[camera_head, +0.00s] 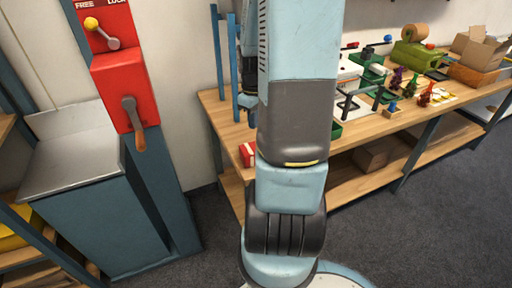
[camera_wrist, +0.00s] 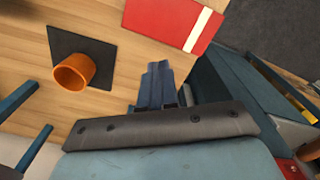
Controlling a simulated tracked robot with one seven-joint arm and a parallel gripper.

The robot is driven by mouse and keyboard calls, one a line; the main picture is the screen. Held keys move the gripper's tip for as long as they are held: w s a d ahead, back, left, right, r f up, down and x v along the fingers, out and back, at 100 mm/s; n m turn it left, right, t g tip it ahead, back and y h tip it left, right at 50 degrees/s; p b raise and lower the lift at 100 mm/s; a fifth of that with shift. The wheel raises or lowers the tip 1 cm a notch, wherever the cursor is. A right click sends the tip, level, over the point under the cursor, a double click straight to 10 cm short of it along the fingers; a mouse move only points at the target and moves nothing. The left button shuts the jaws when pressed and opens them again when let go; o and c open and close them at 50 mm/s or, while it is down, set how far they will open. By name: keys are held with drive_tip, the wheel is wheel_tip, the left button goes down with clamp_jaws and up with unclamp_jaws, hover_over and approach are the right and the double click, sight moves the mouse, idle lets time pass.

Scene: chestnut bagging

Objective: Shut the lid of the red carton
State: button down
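The red carton (camera_head: 248,154) lies at the near left edge of the wooden bench, partly hidden behind my arm in the head view. In the wrist view the red carton (camera_wrist: 160,18) shows at the top as a flat red face with a white stripe, cut off by the frame edge. I cannot tell from these views how its lid stands. My gripper (camera_wrist: 157,68) points toward the carton, with a gap between them in the picture. Its fingers are together with nothing visible between them.
An orange cup (camera_wrist: 72,74) stands on a black mat (camera_wrist: 98,60) on the bench (camera_wrist: 40,110). Blue posts rise at the bench's left end. Green trays, small figures and boxes fill the bench farther right. A red lever box (camera_head: 118,88) stands at the left.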

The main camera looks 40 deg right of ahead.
drive_tip(key=shift+r, duration=2.2)
drive_tip(key=shift+r, duration=0.1)
drive_tip(key=s+a+r+m+t, duration=0.1)
drive_tip(key=s+a+r+t, duration=0.1)
drive_tip(key=s+a+r, duration=0.4)
drive_tip(key=s+a+r+m+t, duration=0.2)
drive_tip(key=s+a+r, duration=0.3)
drive_tip(key=a+r, duration=0.8)
drive_tip(key=shift+s+a+r+t, duration=0.2)
drive_tip(key=shift+s+a+t, duration=0.15)
drive_tip(key=shift+t, duration=0.45)
